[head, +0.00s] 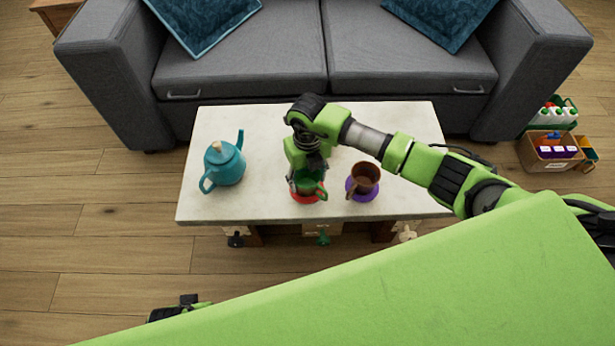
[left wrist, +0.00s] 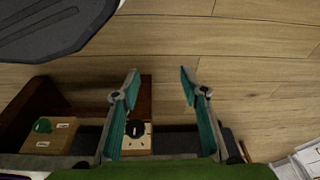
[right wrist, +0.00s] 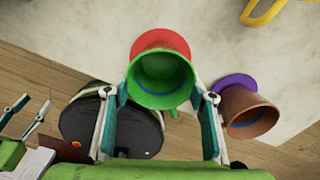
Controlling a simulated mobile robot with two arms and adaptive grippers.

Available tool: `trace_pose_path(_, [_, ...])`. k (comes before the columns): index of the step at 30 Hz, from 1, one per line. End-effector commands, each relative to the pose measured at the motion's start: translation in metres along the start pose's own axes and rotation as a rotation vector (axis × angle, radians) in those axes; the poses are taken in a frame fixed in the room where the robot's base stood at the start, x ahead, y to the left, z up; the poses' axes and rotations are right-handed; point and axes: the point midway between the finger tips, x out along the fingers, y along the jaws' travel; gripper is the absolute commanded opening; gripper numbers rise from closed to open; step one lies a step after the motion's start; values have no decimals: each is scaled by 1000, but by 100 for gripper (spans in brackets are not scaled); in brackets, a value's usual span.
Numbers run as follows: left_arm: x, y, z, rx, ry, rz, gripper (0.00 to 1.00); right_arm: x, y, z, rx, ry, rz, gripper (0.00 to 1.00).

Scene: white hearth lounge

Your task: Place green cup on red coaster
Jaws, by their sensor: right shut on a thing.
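The green cup (head: 310,187) is upright over the red coaster (head: 297,197) on the white table. My right gripper (head: 308,174) comes down on the cup from above and is shut on it. In the right wrist view the green cup (right wrist: 162,80) is between the fingers of my right gripper (right wrist: 160,93), and the red coaster (right wrist: 160,39) shows past its rim. I cannot tell whether the cup's base touches the coaster. My left gripper (left wrist: 160,78) is open and empty above the wood floor in the left wrist view.
A brown cup (head: 365,178) stands on a purple coaster (head: 352,193), close to the right of the green cup. A teal teapot (head: 224,166) stands at the table's left. The table (head: 260,135) is bare behind them. A grey sofa (head: 240,75) stands behind the table.

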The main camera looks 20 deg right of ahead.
Motion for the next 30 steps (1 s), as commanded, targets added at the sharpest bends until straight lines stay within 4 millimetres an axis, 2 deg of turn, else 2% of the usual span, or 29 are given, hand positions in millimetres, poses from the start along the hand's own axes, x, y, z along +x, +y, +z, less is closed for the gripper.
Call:
trace_pose_path(1, [-1, 0, -1, 0, 1, 0, 40, 1, 0, 0, 0, 0, 0, 53])
trace_pose_path(3, [-2, 0, -1, 0, 2, 0, 40, 0, 0, 0, 0, 0, 0, 68])
trace_pose_path(17, [0, 0, 1, 0, 2, 0, 40, -5, 0, 0, 0, -1, 0, 68])
trace_pose_path(24, [29, 1, 20, 3, -21, 1, 40, -56, 0, 2, -1, -5, 0, 68])
trace_pose_path(30, [45, 2, 35, 5, -32, 3, 40, -96, -1, 1, -1, -3, -1, 68])
